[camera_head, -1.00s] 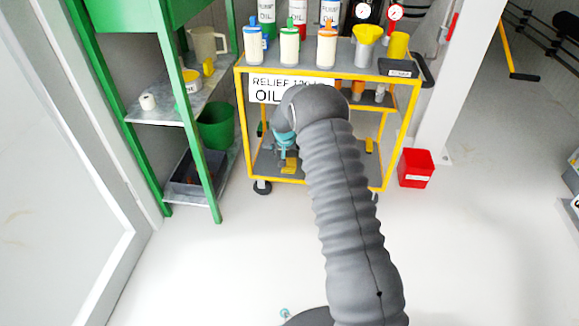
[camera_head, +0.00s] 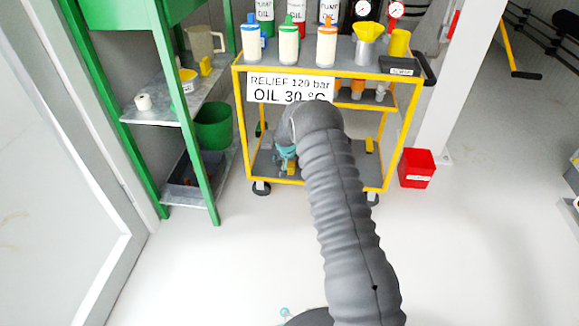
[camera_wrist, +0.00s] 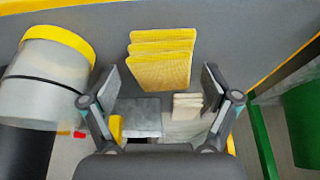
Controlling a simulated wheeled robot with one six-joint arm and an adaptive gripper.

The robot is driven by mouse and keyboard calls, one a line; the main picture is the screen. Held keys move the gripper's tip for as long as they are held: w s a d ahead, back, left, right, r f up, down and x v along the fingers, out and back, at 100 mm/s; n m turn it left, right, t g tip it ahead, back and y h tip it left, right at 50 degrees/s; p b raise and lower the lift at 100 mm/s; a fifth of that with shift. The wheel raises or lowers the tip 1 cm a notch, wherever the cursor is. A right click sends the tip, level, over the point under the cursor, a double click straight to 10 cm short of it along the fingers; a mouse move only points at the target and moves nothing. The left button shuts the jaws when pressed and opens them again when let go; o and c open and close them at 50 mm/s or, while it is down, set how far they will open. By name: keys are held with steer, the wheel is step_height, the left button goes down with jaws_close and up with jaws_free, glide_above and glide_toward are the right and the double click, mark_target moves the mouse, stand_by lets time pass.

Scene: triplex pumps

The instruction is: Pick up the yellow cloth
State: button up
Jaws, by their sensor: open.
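The yellow cloth (camera_wrist: 160,62) shows in the wrist view as a folded, layered yellow stack on a grey shelf, top centre. My gripper (camera_wrist: 160,86) is open, with one finger on each side of the picture. The cloth lies between and just beyond the fingertips, with gaps on both sides, and the fingers do not appear to touch it. In the head view my gripper (camera_head: 286,156) is low at the yellow trolley's (camera_head: 240,120) bottom shelf, partly hidden behind my arm. I cannot clearly make out the cloth there.
In the wrist view a clear container with a yellow lid (camera_wrist: 45,80) stands close left of the fingers. A small beige stack (camera_wrist: 187,106) lies nearer, between the fingers. A green bucket (camera_head: 214,127) and red bin (camera_head: 416,168) flank the trolley. Open floor lies in front.

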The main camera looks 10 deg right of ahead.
mark_target(288, 164)
steer(key=shift+a, duration=0.3)
steer(key=c, duration=1)
steer(key=shift+r, duration=0.1)
steer(key=shift+r, duration=0.4)
step_height(288, 164, up, 3)
steer(key=shift+r+p, duration=0.1)
steer(key=shift+p, duration=0.3)
steer(key=s+a, duration=0.1)
steer(key=s, duration=0.4)
steer(key=s+a, duration=0.2)
steer(key=s, duration=0.4)
steer(key=s+a, duration=0.2)
steer(key=s, duration=0.4)
steer(key=shift+s+a+f+b, duration=0.1)
steer(key=shift+a+f+b, duration=0.1)
steer(key=shift+f+b, duration=0.15)
